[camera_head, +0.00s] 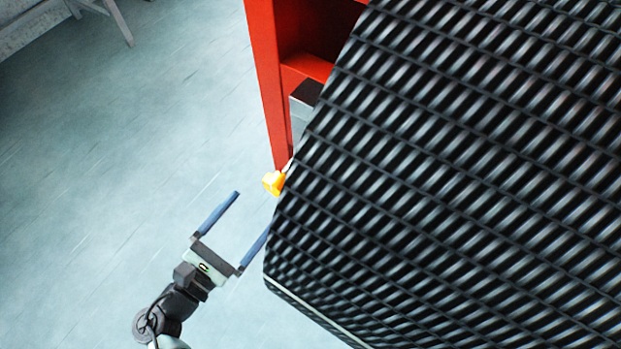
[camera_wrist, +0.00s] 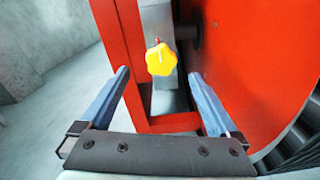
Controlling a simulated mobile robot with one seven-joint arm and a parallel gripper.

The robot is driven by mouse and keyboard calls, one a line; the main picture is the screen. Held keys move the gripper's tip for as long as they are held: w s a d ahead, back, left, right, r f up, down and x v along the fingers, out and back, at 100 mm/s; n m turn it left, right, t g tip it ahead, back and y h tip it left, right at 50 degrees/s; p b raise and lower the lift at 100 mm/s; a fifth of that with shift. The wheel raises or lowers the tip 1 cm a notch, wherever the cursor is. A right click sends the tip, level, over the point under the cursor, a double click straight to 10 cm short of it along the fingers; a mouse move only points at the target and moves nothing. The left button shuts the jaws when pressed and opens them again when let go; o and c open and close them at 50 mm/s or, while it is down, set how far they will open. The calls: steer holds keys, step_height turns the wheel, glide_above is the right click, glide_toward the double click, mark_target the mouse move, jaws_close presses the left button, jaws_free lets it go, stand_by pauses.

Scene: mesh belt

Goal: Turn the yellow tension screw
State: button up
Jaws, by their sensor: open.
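The yellow tension screw (camera_head: 273,182) is a lobed knob at the lower end of the red frame post, beside the left edge of the belt. In the wrist view the yellow screw (camera_wrist: 160,60) shows its face, in front of a grey metal block. My gripper (camera_head: 253,212) is open, with two blue fingers pointing toward the screw. In the wrist view my gripper (camera_wrist: 158,73) has one finger on each side of the screw's line, with the screw beyond the fingertips and nothing between them. One fingertip is partly hidden by the belt in the head view.
The black mesh belt (camera_head: 450,170) fills the right side, close to my right finger. The red frame (camera_head: 266,80) rises behind the screw. A red panel (camera_wrist: 260,60) stands on the right in the wrist view. Open floor (camera_head: 120,150) lies to the left.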

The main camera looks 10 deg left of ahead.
mark_target(277, 183)
steer(key=b+x, duration=0.4)
steer(key=x, duration=0.8)
steer(key=shift+w+f+n, duration=0.2)
steer(key=shift+f+n, duration=0.05)
steer(key=shift+n, duration=0.05)
steer(key=shift+d, duration=0.1)
steer(key=c, duration=1.4)
steer(key=shift+o, duration=0.2)
steer(key=shift+m, duration=0.4)
